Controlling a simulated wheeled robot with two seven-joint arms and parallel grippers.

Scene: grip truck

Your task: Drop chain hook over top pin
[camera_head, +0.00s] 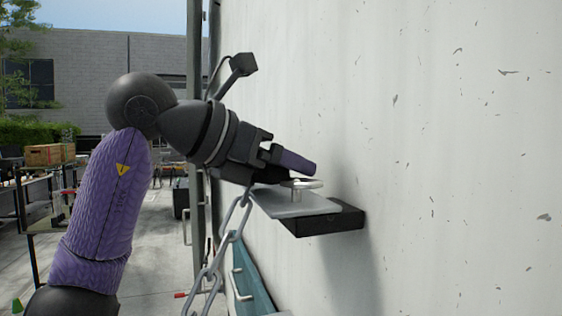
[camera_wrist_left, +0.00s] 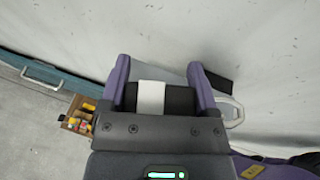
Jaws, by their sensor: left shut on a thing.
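My left gripper (camera_head: 290,161) is just above a grey plate on the wall, its fingers pointing right. It is shut on the chain hook, whose held part shows as a white and dark piece (camera_wrist_left: 151,97) between the purple fingers in the left wrist view. A pale loop (camera_head: 303,183) shows beneath the fingertips; it also shows right of the fingers in the wrist view (camera_wrist_left: 237,113). A short pale pin (camera_head: 297,194) stands under the loop; whether the loop surrounds it I cannot tell. The chain (camera_head: 217,262) hangs below the gripper. My right gripper is not in view.
The grey plate (camera_head: 280,203) and a black block (camera_head: 325,221) stick out from the white wall (camera_head: 430,130). A teal panel (camera_head: 252,275) with a handle is below. A rack with wooden crates (camera_head: 48,154) stands far left.

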